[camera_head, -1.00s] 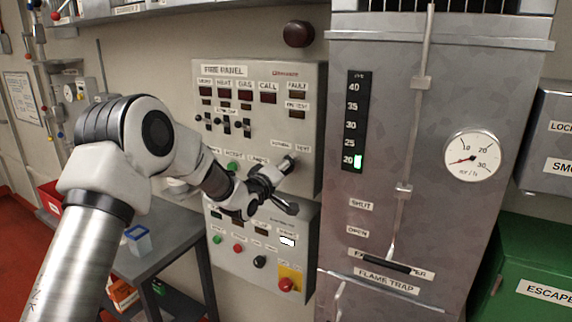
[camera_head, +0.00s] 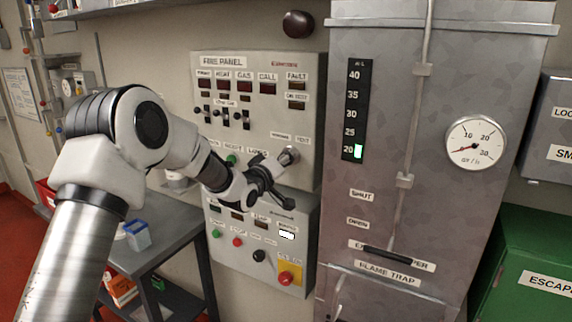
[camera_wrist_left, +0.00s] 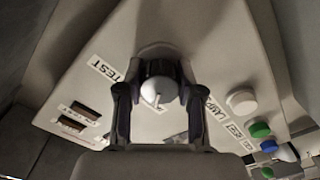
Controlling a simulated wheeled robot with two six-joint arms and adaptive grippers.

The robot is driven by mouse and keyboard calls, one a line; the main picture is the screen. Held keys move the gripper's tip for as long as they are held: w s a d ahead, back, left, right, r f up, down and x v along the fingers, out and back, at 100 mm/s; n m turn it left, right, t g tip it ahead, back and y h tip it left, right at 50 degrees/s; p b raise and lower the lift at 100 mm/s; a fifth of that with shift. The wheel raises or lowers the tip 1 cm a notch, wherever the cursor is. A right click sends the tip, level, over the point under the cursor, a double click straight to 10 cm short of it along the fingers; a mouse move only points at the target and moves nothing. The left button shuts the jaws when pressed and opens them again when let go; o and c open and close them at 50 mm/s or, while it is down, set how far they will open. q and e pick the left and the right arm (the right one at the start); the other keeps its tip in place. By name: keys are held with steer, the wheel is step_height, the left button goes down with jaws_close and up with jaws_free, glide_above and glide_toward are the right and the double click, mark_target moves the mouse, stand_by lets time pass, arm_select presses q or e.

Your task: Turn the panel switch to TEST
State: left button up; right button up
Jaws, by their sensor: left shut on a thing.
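The fire panel (camera_head: 255,65) is a pale wall box with small displays and labels. Its switch is a round knob (camera_head: 289,155) at the lower right, below a TEST label (camera_head: 303,140). My left gripper (camera_head: 276,168) is at the knob. In the left wrist view the knob (camera_wrist_left: 160,84), dark with a white front and a small line mark, sits between the two fingers of the gripper (camera_wrist_left: 158,92), which is shut on it. The TEST label (camera_wrist_left: 112,68) is to its left there. I cannot tell exactly where the knob points. My right gripper is not in view.
A lower box (camera_head: 262,240) with coloured buttons is just under the panel. A metal cabinet (camera_head: 400,110) with a gauge (camera_head: 476,143) stands close on the right. A grey table (camera_head: 185,232) is below my left arm. A green cabinet (camera_head: 530,250) is at the far right.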

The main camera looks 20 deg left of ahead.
arm_select(q)
steer(key=m+b, duration=0.3)
steer(key=shift+f+m, duration=0.2)
steer(key=shift+m, duration=0.1)
steer(key=m+b, duration=0.3)
steer(key=m, duration=0.1)
steer(key=shift+m, duration=0.3)
steer(key=m+b, duration=0.4)
steer(key=shift+r+m+b, duration=0.1)
steer(key=shift+m+b, duration=1.1)
steer(key=shift+m, duration=0.7)
steer(key=o, duration=1.2)
steer(key=shift+r, duration=0.1)
steer(key=shift+c, duration=0.2)
